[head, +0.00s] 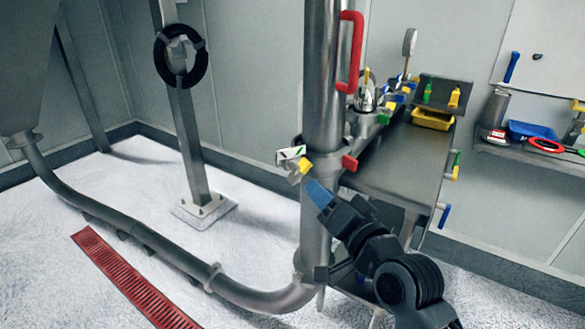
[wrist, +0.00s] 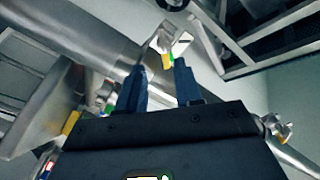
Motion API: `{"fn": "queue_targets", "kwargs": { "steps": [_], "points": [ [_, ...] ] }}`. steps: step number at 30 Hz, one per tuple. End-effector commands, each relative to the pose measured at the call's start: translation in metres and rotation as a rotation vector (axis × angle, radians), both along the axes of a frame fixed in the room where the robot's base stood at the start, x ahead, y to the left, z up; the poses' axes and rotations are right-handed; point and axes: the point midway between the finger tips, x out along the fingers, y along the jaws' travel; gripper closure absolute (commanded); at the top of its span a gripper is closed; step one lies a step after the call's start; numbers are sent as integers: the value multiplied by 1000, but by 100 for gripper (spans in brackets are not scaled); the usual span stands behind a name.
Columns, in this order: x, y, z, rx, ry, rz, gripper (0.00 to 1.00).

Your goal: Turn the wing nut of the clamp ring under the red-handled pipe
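The upright steel pipe (head: 322,90) carries a red handle (head: 352,55) on its upper right side. A joint ring (head: 322,172) sits below the handle, with a red knob (head: 349,162) on its right. A yellow piece (head: 299,172) is on its left, below a white tag (head: 291,154). I cannot tell which piece is the wing nut. My gripper (head: 318,190), with blue fingers, is just below and right of the yellow piece. In the wrist view my gripper (wrist: 161,66) is open, with a gap between the fingers. A yellow piece (wrist: 167,61) shows between the fingertips; contact cannot be told.
A steel bench (head: 400,160) with a kettle-like vessel (head: 367,97) and a yellow tray (head: 433,119) stands behind the arm. A shelf (head: 530,155) is at right. A bent pipe (head: 150,235) and red floor grate (head: 130,282) lie at left. A metal winged fitting (wrist: 276,127) shows right of the gripper.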

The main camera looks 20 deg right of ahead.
Motion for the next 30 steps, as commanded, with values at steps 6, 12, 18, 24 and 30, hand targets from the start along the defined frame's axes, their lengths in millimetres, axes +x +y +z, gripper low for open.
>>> {"fn": "queue_targets", "kwargs": {
  "steps": [6, 12, 18, 24, 30],
  "points": [
    [17, 1, 9, 14, -5, 8, 65],
    [47, 4, 10, 12, -4, 8, 65],
    [73, 7, 9, 12, -4, 8, 65],
    [85, 8, 8, 12, -5, 6, 65],
    [86, 8, 8, 12, -4, 7, 65]
  ]
}}
